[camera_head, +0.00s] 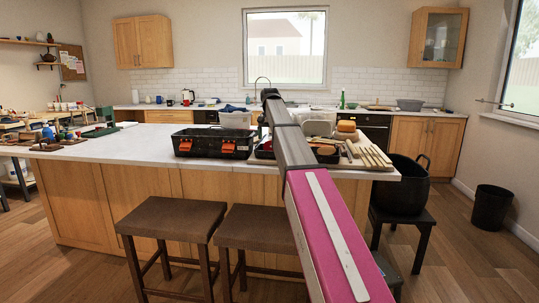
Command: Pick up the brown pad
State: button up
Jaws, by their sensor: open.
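A small brown piece (327,150) that may be the brown pad lies in the dark tray (263,152) on the white-topped island, just right of my arm. It is partly crowded by other items, and I cannot be sure it is the pad. My pink and grey arm reaches forward from the bottom right over the island. My gripper (269,95) is at its small dark far end, open, above and left of the brown piece. Its fingers are too small to make out clearly, and I see nothing held. My arm hides part of the tray.
Wooden tools (369,155) lie at the right. Two brown-seated stools (172,217) stand in front. A black pot (400,185) is at the right. The island's left-middle is clear.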

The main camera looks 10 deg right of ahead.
aim_at(270, 149)
jog(key=shift+w+f, duration=0.15)
jog(key=shift+f, duration=3.45)
jog(key=c, duration=0.6)
